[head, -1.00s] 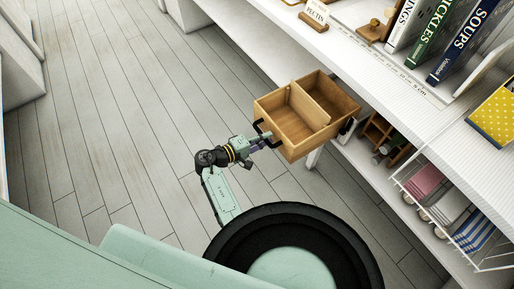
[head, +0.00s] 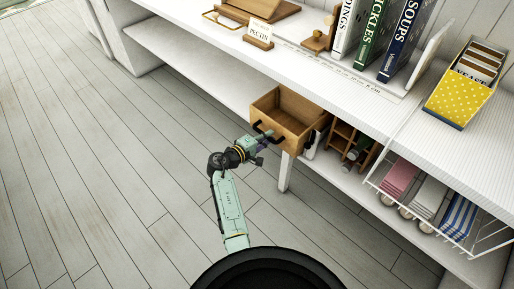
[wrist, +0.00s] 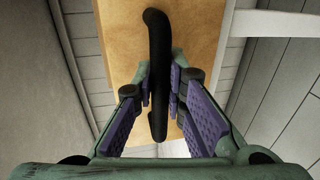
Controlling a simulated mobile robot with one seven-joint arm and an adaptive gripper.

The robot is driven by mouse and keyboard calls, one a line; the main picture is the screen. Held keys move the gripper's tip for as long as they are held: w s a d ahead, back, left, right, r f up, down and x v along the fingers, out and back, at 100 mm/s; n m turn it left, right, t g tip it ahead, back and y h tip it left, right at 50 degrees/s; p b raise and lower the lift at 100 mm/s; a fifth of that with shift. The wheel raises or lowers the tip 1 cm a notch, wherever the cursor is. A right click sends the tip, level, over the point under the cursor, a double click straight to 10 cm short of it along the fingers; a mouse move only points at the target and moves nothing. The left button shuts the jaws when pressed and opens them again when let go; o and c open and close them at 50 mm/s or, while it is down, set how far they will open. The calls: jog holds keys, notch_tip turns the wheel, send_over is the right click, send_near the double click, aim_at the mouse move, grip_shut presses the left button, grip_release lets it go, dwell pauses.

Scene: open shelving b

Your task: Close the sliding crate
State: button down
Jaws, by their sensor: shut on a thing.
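The sliding crate (head: 289,113) is a wooden, open-topped box under the white shelf top. It sticks partly out of the shelf front, and its rear part is hidden under the top. A black handle (head: 263,131) is on its front face. My gripper (head: 257,146) is at that handle. In the wrist view, the black handle (wrist: 158,75) runs between the purple finger pads of my gripper (wrist: 160,105), in front of the wooden crate front (wrist: 115,70). My gripper is shut on the handle.
A wooden rack (head: 345,143) with bottles stands right of the crate. A white wire basket (head: 435,205) with folded cloths is further right. Books (head: 372,35), a PECTIN sign (head: 258,34) and a yellow box (head: 462,88) stand on top. The floor at left is clear.

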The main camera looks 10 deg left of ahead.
aim_at(274, 130)
jog(key=x, duration=0.2)
jog(key=r+b+x, duration=0.1)
jog(key=x, duration=0.1)
jog(key=shift+w+d, duration=0.1)
jog(key=shift+w, duration=0.1)
jog(key=shift+w+r+b, duration=0.1)
jog(key=shift+w+b, duration=0.05)
jog(key=shift+b, duration=0.15)
jog(key=shift+d, duration=0.1)
jog(key=c, duration=1.6)
grip_release()
jog(key=shift+w+d, duration=0.1)
jog(key=v, duration=1.2)
jog(key=shift+f, duration=0.2)
